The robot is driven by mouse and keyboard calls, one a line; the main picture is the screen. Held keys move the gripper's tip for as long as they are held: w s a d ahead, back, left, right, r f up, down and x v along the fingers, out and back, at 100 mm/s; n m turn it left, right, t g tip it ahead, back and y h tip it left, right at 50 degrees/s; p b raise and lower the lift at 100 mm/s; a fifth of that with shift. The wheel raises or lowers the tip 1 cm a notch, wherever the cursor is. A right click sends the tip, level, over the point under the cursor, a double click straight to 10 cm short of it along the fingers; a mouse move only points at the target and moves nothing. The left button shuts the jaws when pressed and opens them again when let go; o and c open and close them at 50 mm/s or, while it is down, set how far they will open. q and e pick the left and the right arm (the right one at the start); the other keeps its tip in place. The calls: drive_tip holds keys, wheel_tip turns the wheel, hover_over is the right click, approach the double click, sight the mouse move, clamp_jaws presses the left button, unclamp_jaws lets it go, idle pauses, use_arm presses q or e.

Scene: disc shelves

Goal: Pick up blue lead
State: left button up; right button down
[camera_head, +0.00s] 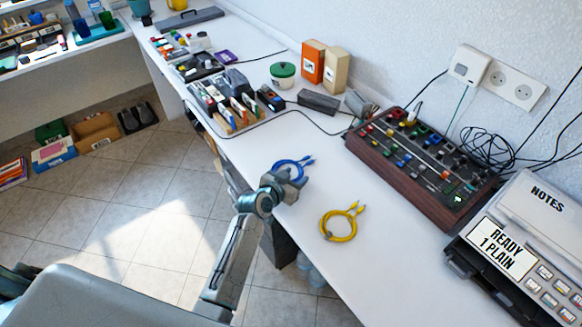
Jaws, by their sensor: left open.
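A coiled blue lead (287,165) lies on the white bench near its front edge. Its two plug ends point right, toward the wall. My left gripper (291,181) is at the bench's front edge, just in front of the blue lead, and covers the near part of its coil. Its jaws are open. I cannot tell whether they touch the lead. A coiled yellow lead (338,225) lies apart from it, to the lower right. My right gripper is not in view.
A wood-sided mixer panel (420,165) stands at the wall, with a NOTES machine (535,240) at right. A rack of cards (232,105), a green-lidded tub (283,75) and two boxes (313,60) stand farther back. The bench around the leads is clear.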

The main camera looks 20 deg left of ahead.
use_arm(q)
drive_tip(key=shift+w+d+f, duration=0.15)
drive_tip(key=shift+w+f, duration=0.05)
drive_tip(key=shift+w, duration=0.2)
drive_tip(key=shift+s, duration=0.1)
clamp_jaws()
